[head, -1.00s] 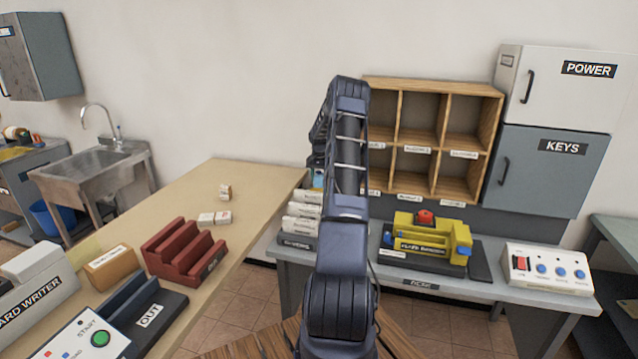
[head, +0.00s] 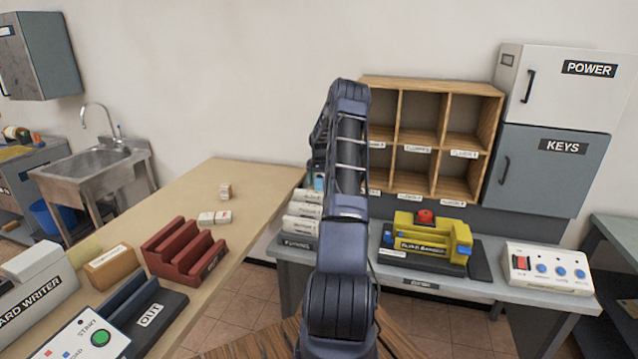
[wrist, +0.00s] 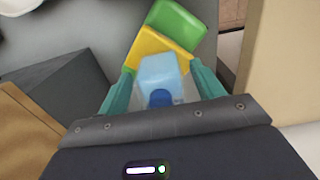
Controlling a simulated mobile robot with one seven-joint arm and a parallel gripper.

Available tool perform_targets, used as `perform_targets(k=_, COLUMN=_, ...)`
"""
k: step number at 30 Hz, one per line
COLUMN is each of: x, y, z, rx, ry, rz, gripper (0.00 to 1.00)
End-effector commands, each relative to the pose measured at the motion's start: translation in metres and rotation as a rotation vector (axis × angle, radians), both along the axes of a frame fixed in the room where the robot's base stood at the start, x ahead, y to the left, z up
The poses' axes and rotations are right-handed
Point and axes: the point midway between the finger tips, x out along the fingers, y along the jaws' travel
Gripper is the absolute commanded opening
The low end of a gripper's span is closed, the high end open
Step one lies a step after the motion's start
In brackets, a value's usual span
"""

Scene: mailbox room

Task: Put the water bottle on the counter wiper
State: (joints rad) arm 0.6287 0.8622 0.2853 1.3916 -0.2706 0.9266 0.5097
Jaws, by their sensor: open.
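The water bottle (wrist: 160,74) is light blue with a darker blue cap and shows in the wrist view between the two teal fingers of my gripper (wrist: 161,67). The fingers are open, one on each side of it; I cannot tell whether they touch it. A yellow block (wrist: 160,50) and a green block (wrist: 178,19) lie just beyond the bottle; I cannot tell whether either is the counter wiper. In the head view my arm hides the gripper, and a small light-blue patch (head: 319,181) beside it may be the bottle.
A wooden pigeonhole shelf (head: 400,82) stands behind the grey counter (head: 455,288). The counter holds white labelled boxes (head: 303,212), a yellow machine (head: 428,240) and a white button panel (head: 547,268). A beige table (head: 250,185) is at left.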

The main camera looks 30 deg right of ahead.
Motion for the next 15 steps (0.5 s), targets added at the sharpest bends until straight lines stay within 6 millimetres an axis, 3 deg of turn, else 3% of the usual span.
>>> perform_targets(k=5, x=0.001, y=0.0, z=0.018, rx=-0.002, ry=-0.002, rz=0.0, gripper=0.67)
perform_targets(k=15, x=0.001, y=0.0, z=0.083, rx=-0.002, ry=-0.002, rz=0.0, gripper=0.67)
